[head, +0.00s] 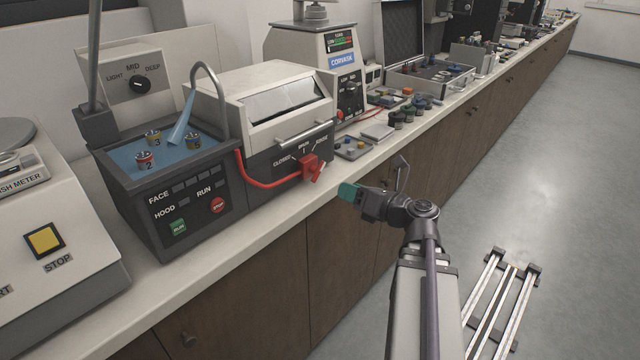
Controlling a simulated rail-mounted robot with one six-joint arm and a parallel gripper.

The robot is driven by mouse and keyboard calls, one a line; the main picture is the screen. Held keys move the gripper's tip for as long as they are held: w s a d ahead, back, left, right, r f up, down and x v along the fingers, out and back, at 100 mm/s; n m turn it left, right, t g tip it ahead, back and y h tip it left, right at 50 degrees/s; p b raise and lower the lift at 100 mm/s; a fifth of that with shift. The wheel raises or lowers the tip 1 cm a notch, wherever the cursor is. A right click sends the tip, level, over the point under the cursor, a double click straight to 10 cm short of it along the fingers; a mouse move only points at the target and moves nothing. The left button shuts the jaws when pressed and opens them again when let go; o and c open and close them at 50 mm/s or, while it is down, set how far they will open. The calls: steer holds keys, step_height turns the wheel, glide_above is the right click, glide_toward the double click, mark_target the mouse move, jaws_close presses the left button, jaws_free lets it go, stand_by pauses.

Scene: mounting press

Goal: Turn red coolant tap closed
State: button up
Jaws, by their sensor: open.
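The red coolant tap (311,167) sits on the front of the dark-based machine, at the end of a red hose (262,184). Labels stand around it: CLOSED on the left, one above that seems to read DRAIN, and a small one on the right. The tap's lever appears to lean to the right, away from CLOSED; its exact angle is hard to tell. My gripper (375,177) is open and empty in front of the bench edge, right of and slightly below the tap, not touching it. One teal fingertip shows on its left.
A blue-lined basin (165,150) with several small numbered pieces and a bent metal pipe stands left of the tap. A small grey tray (352,149) lies to its right.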

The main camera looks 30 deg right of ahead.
mark_target(321, 171)
steer(key=w+a+m, duration=0.1)
steer(key=w, duration=0.2)
steer(key=w+a+m, duration=0.1)
steer(key=w, duration=0.3)
steer(key=w+a+r+m+t, duration=0.1)
steer(key=w, duration=0.2)
steer(key=shift+w+a+r, duration=0.1)
steer(key=shift+w+a, duration=0.05)
steer(key=shift+w, duration=0.05)
steer(key=shift+c, duration=0.3)
jaws_close()
